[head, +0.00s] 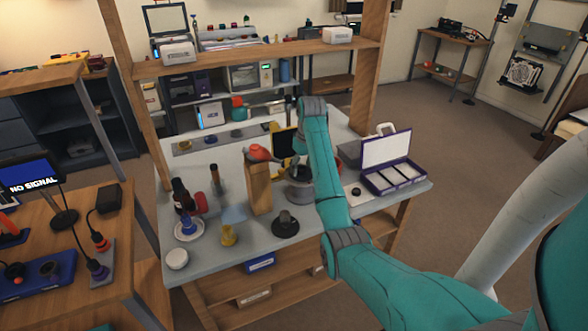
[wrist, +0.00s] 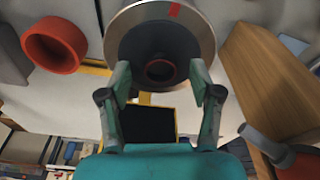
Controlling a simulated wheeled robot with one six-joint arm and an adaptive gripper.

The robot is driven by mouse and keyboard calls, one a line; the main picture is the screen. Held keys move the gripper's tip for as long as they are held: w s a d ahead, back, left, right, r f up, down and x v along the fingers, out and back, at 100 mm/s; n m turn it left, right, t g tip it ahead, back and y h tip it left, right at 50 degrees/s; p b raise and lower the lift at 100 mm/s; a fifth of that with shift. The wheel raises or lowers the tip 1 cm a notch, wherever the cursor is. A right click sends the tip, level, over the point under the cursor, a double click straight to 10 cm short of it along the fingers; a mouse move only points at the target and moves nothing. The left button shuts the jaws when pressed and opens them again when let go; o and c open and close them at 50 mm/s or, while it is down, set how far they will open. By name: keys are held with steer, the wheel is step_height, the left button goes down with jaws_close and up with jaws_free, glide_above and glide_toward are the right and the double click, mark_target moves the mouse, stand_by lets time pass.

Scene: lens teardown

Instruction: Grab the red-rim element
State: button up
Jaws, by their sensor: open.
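The red-rim element (wrist: 161,70) shows in the wrist view as a small dark disc with a thin red rim. My gripper (wrist: 159,76) is open, one finger on each side of the element in the picture; I see no contact, and the height gap cannot be told. In the head view my gripper is over a grey round stand (head: 299,190) on the bench, and the element cannot be made out there.
A thick red ring-shaped cup (wrist: 54,42) lies left of the plate in the wrist view. A wooden block (wrist: 268,80) stands close on the right. In the head view a purple case (head: 391,176) stands open at the bench's right end.

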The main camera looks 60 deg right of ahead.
steer(key=c, duration=1)
